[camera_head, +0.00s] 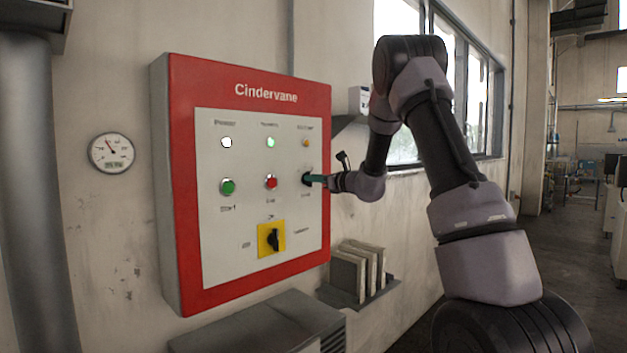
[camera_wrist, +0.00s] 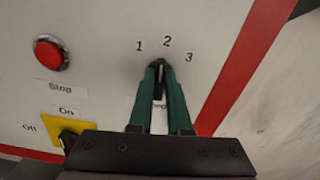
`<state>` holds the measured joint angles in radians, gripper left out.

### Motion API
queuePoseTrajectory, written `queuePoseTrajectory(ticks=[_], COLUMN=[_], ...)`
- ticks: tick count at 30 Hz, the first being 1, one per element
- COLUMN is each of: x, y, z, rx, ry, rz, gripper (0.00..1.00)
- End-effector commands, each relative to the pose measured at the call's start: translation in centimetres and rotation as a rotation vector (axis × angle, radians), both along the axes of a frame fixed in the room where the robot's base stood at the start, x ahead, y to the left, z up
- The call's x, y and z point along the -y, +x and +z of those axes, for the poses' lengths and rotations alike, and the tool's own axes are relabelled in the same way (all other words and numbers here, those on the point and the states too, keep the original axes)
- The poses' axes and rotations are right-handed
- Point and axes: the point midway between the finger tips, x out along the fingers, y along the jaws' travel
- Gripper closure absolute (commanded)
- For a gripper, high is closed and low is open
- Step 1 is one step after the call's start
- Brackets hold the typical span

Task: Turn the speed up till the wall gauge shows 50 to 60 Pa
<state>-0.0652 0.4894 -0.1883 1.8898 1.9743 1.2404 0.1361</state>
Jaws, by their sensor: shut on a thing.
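The wall gauge (camera_head: 111,153) is a round white dial left of the red and white Cindervane panel (camera_head: 240,72). Its needle tilts up and left, and the small readout under it is too blurred to read. The speed knob (camera_head: 306,179) is small and black, at the right of the panel's middle row. In the wrist view the knob (camera_wrist: 159,80) sits between my green fingers under the marks 1, 2 and 3, its tip towards about 2. My gripper (camera_head: 316,179) is shut on it. The fingers hide part of the knob and its label.
The panel carries a green start button (camera_head: 227,187), a red stop button (camera_head: 271,182) and a yellow switch plate (camera_head: 262,243) with a black handle. Three lamps are above. A shelf (camera_head: 375,296) with grey filter-like blocks is below right.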

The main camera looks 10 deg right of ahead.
Motion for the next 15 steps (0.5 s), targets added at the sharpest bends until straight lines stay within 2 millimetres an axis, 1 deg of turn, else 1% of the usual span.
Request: queuePoseTrajectory(ticks=[6,15], x=[0.09,0.08], y=[0.02,0.03], z=[-0.03,-0.06], rx=[-0.050,-0.072], ry=[0.072,0.105], rz=[0.000,0.000], gripper=[1.00,1.00])
